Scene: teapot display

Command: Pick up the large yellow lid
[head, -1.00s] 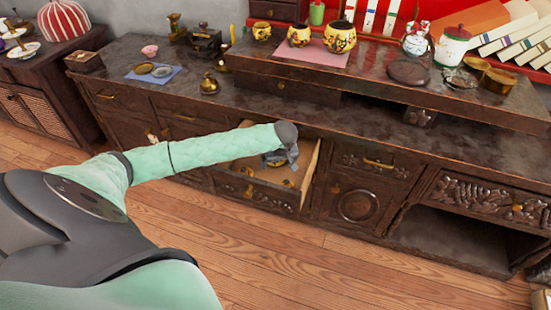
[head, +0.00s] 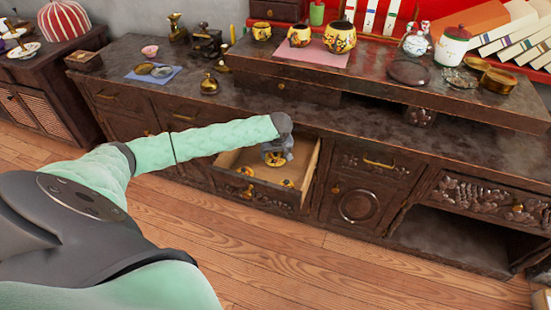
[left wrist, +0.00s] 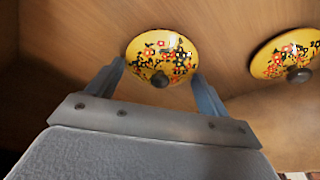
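A yellow lid with a floral pattern and dark knob (left wrist: 172,50) lies on the wooden bottom of an open drawer (head: 226,157). My left gripper (head: 276,157) reaches down into the drawer. In the left wrist view the gripper (left wrist: 158,72) is open, its fingers apart on either side of this lid, and I cannot tell if they touch it. A second similar lid (left wrist: 285,52) lies to the right. In the head view, small yellow lids (head: 247,171) and (head: 288,183) show in the drawer. Which lid is largest is hard to tell. My right gripper is not in view.
The drawer walls stand close around the gripper. Yellow pots (head: 299,35) stand on a raised dark shelf above. A small brass pot (head: 209,84) and a blue cloth (head: 153,73) are on the cabinet top. The floor in front is clear.

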